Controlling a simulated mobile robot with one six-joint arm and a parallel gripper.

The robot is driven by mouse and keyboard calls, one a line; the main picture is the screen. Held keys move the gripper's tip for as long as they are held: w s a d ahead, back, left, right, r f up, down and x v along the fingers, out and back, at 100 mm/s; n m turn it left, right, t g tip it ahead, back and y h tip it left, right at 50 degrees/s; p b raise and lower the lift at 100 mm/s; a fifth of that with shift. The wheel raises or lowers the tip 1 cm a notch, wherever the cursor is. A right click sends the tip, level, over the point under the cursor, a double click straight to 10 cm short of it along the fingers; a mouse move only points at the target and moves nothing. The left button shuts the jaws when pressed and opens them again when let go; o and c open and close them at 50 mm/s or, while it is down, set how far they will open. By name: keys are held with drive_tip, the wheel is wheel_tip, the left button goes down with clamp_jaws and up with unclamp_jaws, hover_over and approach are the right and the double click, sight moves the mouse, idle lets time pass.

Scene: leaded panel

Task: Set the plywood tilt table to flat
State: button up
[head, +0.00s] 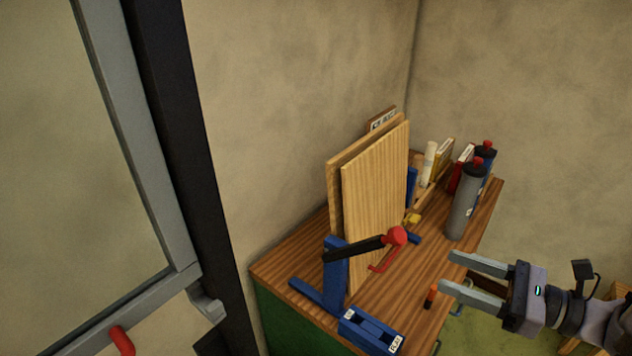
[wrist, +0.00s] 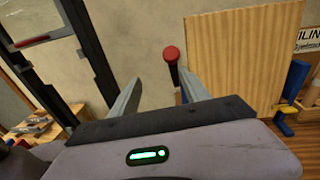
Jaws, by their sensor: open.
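The plywood tilt table (head: 375,200) stands steeply upright on the workbench, on a blue stand (head: 336,280). A black lever with a red knob (head: 396,236) sticks out in front of the board. A blue block with white labels (head: 370,330) sits at the stand's foot; one label seems to read FLAT. My gripper (head: 445,270) is open and empty, to the right of the knob and apart from it. In the wrist view the board (wrist: 243,65) is at the right, and the red knob (wrist: 171,53) shows beyond and between the fingertips.
Books (head: 443,158) and a white tube stand behind. A small orange-and-black item (head: 430,296) lies near the front edge. A grey-framed panel (head: 135,150) stands at the left.

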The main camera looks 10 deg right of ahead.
drive_tip(key=d+m+t, duration=0.1)
drive_tip(key=t, duration=0.1)
approach(389, 232)
drive_tip(key=shift+m+h, duration=0.3)
drive_tip(key=shift+h, duration=0.1)
drive_tip(key=x, duration=1.1)
drive_tip(key=shift+w+f+b, duration=0.2)
drive_tip(key=shift+w+b, duration=0.1)
drive_tip(key=shift+w, duration=0.05)
clamp_jaws()
